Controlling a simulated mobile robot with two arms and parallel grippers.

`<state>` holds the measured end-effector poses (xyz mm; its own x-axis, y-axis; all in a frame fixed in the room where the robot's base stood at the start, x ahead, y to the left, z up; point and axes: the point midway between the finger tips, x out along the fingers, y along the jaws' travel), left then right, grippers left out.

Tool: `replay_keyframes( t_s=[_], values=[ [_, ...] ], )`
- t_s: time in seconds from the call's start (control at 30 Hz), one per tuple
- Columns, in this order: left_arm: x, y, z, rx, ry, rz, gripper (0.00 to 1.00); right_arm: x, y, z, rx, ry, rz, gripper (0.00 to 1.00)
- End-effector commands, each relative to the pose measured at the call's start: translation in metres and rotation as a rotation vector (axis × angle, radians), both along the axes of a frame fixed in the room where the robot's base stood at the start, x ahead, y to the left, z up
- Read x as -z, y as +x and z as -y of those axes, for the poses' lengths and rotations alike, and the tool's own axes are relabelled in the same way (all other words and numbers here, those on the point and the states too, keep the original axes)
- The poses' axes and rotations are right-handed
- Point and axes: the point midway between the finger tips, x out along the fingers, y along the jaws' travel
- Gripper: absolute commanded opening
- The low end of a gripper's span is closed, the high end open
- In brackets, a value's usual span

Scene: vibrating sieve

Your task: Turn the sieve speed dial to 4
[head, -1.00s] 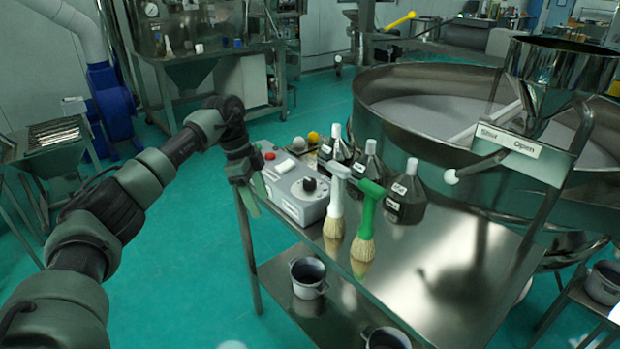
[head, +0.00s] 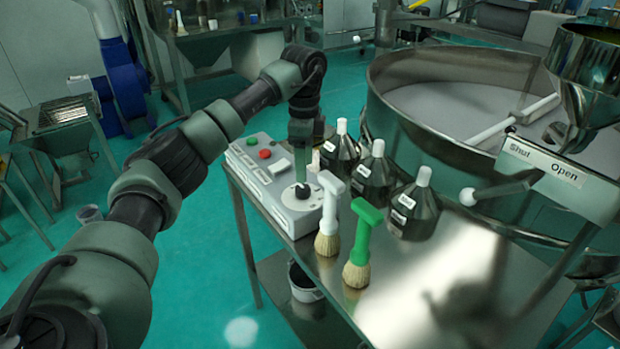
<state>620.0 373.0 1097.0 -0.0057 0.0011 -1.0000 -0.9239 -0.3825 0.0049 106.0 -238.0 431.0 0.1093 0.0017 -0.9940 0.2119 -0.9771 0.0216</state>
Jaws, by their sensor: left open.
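The grey control box (head: 267,197) stands on the left end of the steel table. Its black speed dial (head: 302,191) sits on a pale round plate at the box's right end; the numbers are too small to read. My left gripper (head: 302,172) points down right over the dial, its jaws open. I cannot tell whether the fingertips touch the dial or are just above it. The large round steel sieve (head: 425,139) stands behind the table. My right gripper is not in view.
A white brush (head: 329,208) and a green brush (head: 364,229) stand close to the right of the box. Several dark bottles with white caps (head: 413,206) stand behind them. The steel table top (head: 450,285) is clear at the right front.

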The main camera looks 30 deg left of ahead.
Motion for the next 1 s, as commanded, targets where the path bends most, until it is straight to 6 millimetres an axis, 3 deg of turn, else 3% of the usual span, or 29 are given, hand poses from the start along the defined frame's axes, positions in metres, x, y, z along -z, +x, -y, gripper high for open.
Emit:
replay_keyframes(
  t_s=[0.3,0.5,0.77,0.97,1.0],
  values=[
    [0.049,-0.001,-0.001,-0.001,0.001,-0.003,0.58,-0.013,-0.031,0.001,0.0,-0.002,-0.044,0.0],
    [0.064,-0.001,-0.001,0.0,0.0,-0.001,0.58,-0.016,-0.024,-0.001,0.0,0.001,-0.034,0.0],
    [0.066,-0.001,-0.001,0.0,0.0,0.0,0.58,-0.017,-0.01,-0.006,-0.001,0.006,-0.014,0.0],
    [0.066,-0.001,-0.001,0.0,0.0,0.0,0.02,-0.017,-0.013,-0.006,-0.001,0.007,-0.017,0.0],
    [0.066,-0.001,-0.001,0.0,0.0,0.0,0.0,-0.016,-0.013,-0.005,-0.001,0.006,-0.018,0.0]
  ],
)
